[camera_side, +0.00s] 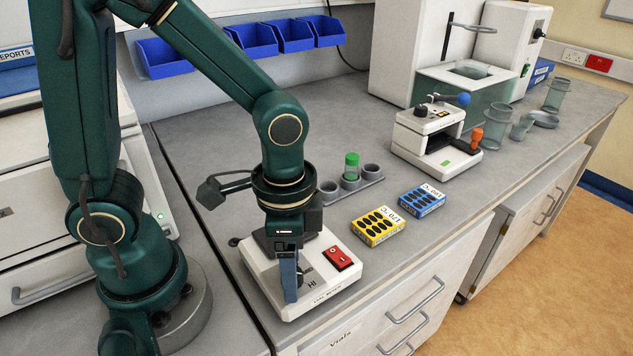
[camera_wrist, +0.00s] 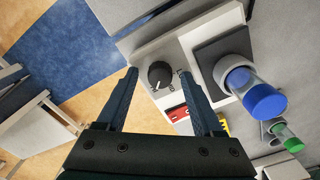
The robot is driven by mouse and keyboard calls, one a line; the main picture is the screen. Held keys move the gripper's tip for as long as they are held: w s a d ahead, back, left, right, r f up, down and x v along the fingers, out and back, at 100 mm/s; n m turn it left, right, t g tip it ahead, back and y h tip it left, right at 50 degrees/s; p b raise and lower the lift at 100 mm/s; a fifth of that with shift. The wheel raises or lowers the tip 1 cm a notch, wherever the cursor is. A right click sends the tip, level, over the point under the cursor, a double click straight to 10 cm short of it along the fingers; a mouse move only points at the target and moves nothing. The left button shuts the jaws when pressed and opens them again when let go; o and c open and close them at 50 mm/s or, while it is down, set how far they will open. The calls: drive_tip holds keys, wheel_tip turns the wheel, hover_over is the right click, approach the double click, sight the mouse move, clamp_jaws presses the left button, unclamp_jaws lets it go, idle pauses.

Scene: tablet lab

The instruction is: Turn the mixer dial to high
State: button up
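The vial mixer (camera_side: 262,277) is a white box near the bench's front edge, with a "HI" mark on its top. Its round black dial (camera_wrist: 160,75) shows in the wrist view, with a pale pointer line; I cannot tell which setting it points to. My gripper (camera_wrist: 158,72) is open, with one blue-grey finger on each side of the dial in that view. I cannot tell whether either finger touches it. In the side view my gripper (camera_side: 291,290) points down over the mixer and hides most of the dial.
A red switch (camera_side: 338,258) is beside the dial. A blue-capped vial (camera_wrist: 262,98) stands on the mixer's dark platform. Yellow (camera_side: 378,226) and blue (camera_side: 421,200) boxes lie to the right. A rack (camera_side: 371,175) holds a green-capped vial (camera_side: 351,166).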

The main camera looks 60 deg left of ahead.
drive_tip(key=shift+r, duration=2.6)
drive_tip(key=s+a+r+n+t, duration=0.1)
drive_tip(key=a+r+n+t, duration=0.4)
drive_tip(key=n, duration=0.1)
drive_tip(key=shift+s+r+n+t, duration=0.3)
